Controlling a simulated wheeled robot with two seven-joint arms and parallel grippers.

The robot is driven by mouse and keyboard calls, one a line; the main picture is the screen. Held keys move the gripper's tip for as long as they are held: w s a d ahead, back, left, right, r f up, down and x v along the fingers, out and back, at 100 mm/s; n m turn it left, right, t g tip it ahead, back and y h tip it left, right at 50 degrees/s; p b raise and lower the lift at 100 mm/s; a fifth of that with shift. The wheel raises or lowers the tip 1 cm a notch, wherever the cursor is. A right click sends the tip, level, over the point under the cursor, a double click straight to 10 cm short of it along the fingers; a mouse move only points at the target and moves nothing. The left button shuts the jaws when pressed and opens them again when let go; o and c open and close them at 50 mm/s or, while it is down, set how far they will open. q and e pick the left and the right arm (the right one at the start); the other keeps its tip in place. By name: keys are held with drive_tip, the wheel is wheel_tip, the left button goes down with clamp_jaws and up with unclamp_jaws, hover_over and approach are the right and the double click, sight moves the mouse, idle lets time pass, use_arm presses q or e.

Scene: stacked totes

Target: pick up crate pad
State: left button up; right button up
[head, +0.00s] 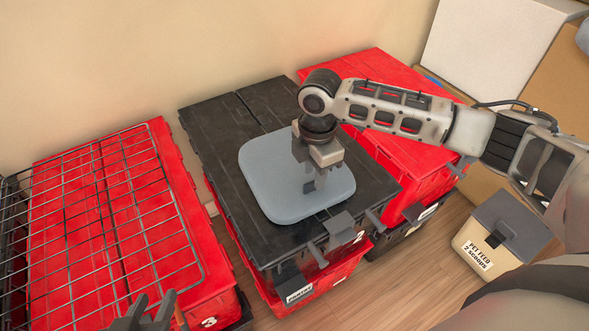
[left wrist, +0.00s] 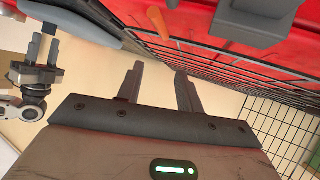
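The crate pad (head: 260,180) is a flat blue-grey rounded slab lying on the black lid of the middle tote. My right gripper (head: 315,186) points down over the right part of the pad, fingertips at or just above its surface; I cannot tell if they touch. Its fingers look slightly apart with nothing between them; it also shows in the left wrist view (left wrist: 43,48). My left gripper (head: 150,312) is at the bottom left of the head view, by the wire rack. Its fingers are apart and empty in the left wrist view (left wrist: 158,85).
The black-lidded tote (head: 225,130) stands between red totes at left (head: 180,210) and right (head: 390,75). A wire rack (head: 100,215) lies over the left red tote. A pet feed box (head: 500,235) stands on the wooden floor at right. White and brown boxes stand behind.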

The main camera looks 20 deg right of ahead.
wheel_tip(320, 180, down, 2)
drive_tip(key=shift+f, duration=0.1)
clamp_jaws()
idle(1.4)
